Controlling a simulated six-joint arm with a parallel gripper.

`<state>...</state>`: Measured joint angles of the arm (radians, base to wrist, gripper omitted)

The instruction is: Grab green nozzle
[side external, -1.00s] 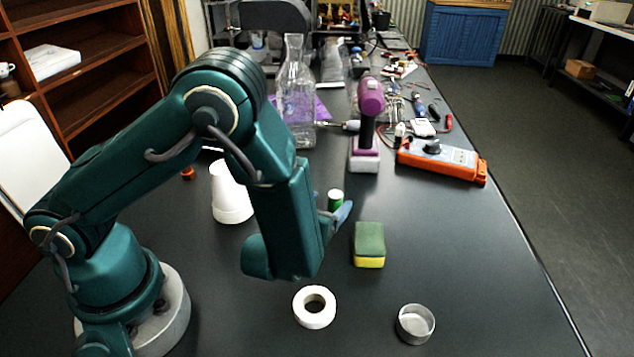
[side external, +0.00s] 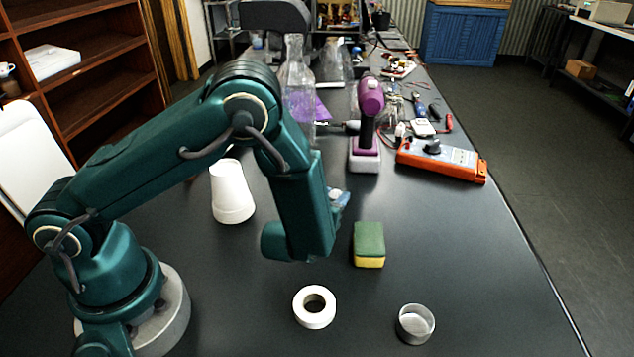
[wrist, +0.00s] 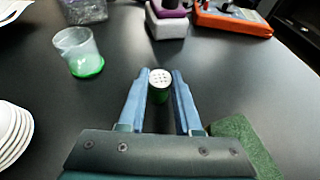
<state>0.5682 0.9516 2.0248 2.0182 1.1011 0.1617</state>
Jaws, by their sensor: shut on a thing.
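The green nozzle (wrist: 160,86), a small green cylinder with a pale top dotted with holes, is between the blue fingers of my gripper (wrist: 160,80) in the wrist view. The gripper is shut on it, near the fingertips. In the side view, my gripper (side external: 340,198) is over the middle of the black table, behind and left of the green and yellow sponge (side external: 369,244). The nozzle's green side cannot be made out in that view.
A purple drill (side external: 370,100) and orange meter (side external: 440,159) stand farther back. A tape roll (side external: 314,307) and metal dish (side external: 415,323) are in front.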

